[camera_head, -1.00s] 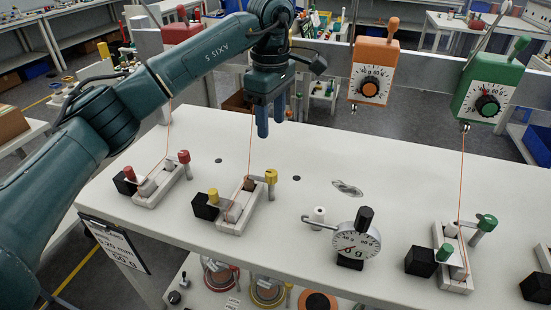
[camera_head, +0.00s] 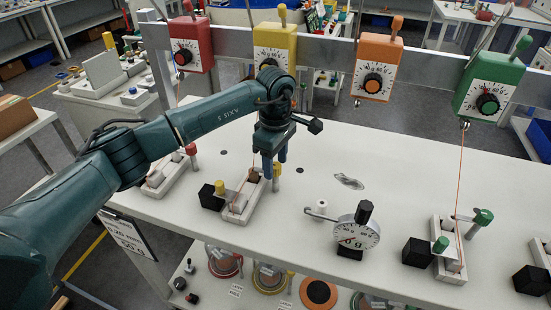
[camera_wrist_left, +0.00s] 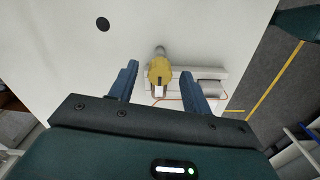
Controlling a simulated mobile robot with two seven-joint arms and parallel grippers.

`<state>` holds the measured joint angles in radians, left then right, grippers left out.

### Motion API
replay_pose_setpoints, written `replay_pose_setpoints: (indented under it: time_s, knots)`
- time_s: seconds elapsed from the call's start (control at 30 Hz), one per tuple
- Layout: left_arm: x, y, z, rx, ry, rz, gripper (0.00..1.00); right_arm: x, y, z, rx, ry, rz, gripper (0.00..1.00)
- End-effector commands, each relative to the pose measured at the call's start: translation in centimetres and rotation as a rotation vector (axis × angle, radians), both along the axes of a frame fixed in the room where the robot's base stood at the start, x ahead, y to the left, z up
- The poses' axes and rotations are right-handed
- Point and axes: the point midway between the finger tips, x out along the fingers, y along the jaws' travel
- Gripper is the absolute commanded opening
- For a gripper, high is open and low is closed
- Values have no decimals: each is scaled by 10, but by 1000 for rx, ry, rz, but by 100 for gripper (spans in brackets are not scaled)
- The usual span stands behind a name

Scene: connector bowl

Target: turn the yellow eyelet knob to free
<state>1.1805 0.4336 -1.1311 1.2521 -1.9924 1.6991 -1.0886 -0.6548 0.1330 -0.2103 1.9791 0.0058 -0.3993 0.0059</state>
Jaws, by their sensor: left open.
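The yellow eyelet knob (camera_wrist_left: 160,70) shows in the left wrist view between my two blue fingers, with clear gaps on both sides. My left gripper (camera_wrist_left: 158,85) is open and empty, pointing down over it. In the head view the left gripper (camera_head: 274,165) hides the knob's top; only its grey post (camera_head: 276,184) shows below the fingers. The white clamp block (camera_head: 238,213) beside it carries another yellow knob (camera_head: 219,187) and a black cube (camera_head: 209,198). An orange thread rises from this block. My right gripper is not in view.
Red (camera_head: 190,45), yellow (camera_head: 274,42), orange (camera_head: 378,66) and green (camera_head: 490,86) dial boxes hang on a rail behind. A round gauge (camera_head: 357,237) and the green-knob block (camera_head: 450,250) stand to the right. The white table (camera_head: 320,165) is mostly clear between.

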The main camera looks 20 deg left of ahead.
Motion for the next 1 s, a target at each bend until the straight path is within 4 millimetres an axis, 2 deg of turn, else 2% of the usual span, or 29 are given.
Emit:
replay_pose_setpoints:
  time_s: [0.13,0.67,1.0]
  knots:
    - [0,0,0,0,0,0,49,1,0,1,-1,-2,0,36]
    - [0,0,0,0,1,0,5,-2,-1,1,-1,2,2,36]
    - [0,0,0,1,0,46,4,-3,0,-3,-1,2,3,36]
